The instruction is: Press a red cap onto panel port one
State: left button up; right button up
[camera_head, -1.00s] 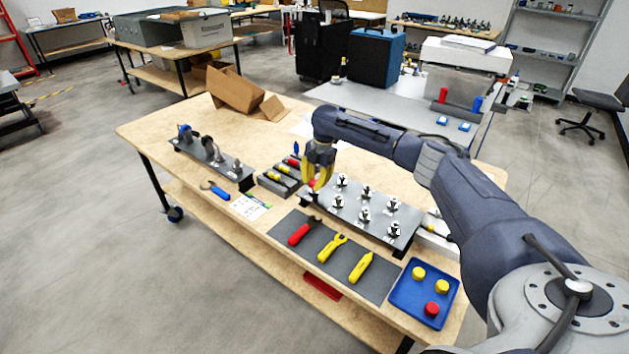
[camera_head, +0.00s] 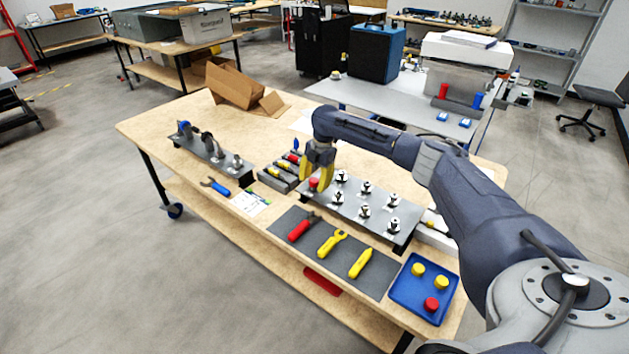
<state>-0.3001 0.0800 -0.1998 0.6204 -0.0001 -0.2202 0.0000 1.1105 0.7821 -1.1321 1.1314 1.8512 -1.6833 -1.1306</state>
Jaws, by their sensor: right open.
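The grey panel (camera_head: 375,226) stands on the wooden table and carries several metal ports. A red cap (camera_head: 313,183) sits at the panel's far left corner, where a port would be; whether it is fully seated I cannot tell. My right gripper (camera_head: 314,178) points down with its yellow fingers open around or just above this cap. Another red cap (camera_head: 431,304) lies in the blue tray (camera_head: 405,300) at the table's front right, with two yellow caps (camera_head: 418,269). My left gripper is not in view.
A dark mat (camera_head: 288,232) holds red- and yellow-handled tools in front of the panel. A tool rack (camera_head: 277,180) stands close left of the gripper. A long fixture (camera_head: 215,157) and a cardboard box (camera_head: 235,87) are farther left and back.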

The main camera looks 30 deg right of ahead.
notch_tip(320, 180, up, 12)
jog(key=s+d, duration=0.1)
jog(key=shift+d, duration=0.3)
dwell(0.3)
